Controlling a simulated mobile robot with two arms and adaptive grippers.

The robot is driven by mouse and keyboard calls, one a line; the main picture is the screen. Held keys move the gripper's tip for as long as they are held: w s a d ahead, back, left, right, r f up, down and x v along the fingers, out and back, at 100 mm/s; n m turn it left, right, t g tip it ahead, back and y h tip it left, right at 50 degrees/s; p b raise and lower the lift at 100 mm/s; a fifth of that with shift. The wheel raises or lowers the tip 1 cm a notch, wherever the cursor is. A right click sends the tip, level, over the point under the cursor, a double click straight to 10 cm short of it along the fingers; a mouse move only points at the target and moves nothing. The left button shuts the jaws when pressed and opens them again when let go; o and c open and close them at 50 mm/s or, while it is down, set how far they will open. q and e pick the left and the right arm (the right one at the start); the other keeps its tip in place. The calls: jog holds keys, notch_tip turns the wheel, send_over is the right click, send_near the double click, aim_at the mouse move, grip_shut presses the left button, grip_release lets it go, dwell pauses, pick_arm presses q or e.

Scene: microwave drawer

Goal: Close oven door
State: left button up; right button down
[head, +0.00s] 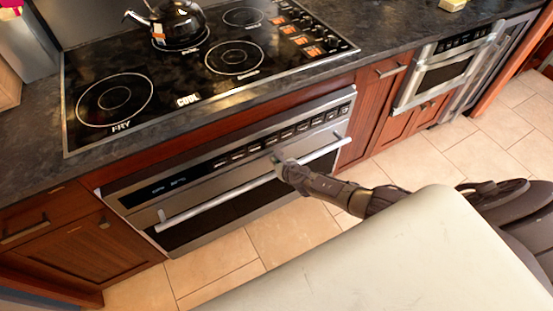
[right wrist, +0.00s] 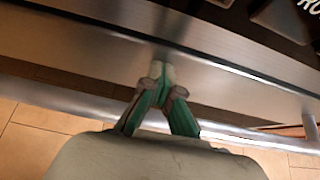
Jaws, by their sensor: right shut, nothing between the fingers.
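The oven (head: 230,160) is built in under the stove top, with a steel front and a dark control strip. Its door (head: 212,209) stands upright against the front and looks shut or nearly so; I cannot tell if a small gap is left. A long bar handle (head: 215,201) runs across the door. My right gripper (head: 277,159) is shut and empty, with its fingertips at the steel front above the handle. In the right wrist view the fingertips (right wrist: 164,85) point at the steel face, touching or very near it. My left gripper is not in view.
The black cooktop (head: 180,65) with a kettle (head: 170,22) is above the oven. A microwave drawer (head: 445,70) is to the right. Wooden cabinets (head: 80,245) flank the oven. The tiled floor (head: 225,265) in front is clear.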

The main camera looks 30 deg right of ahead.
jog(key=shift+w+r, duration=0.9)
jog(key=shift+r, duration=0.05)
jog(key=shift+s+d+r, duration=0.1)
jog(key=shift+s+r, duration=0.05)
jog(key=shift+s, duration=0.5)
jog(key=s+f+v, duration=0.1)
jog(key=f+v, duration=0.1)
jog(key=v, duration=0.9)
jog(key=s+d+f+m+g+h, duration=0.1)
jog(key=s+f+m+g, duration=0.2)
jog(key=s+f+m, duration=0.5)
jog(key=s+d+f+m+g+h, duration=0.1)
jog(key=s+f+m+g, duration=0.1)
jog(key=s+f+m, duration=0.6)
jog(key=s+a+f+m+g, duration=0.1)
jog(key=s+a+f+m, duration=0.1)
jog(key=s+f+m, duration=0.2)
jog(key=s+a+f+m+g+y, duration=0.1)
jog(key=s+f+m, duration=0.4)
jog(key=s, duration=0.8)
jog(key=s+a+f+m+g, duration=0.3)
jog(key=s+f+m, duration=0.1)
jog(key=s+m, duration=0.4)
jog(key=shift+s+a+f+m+y, duration=0.25)
jog(key=shift+a+f+m+y, duration=0.1)
jog(key=shift+m, duration=0.15)
jog(key=shift+r, duration=0.1)
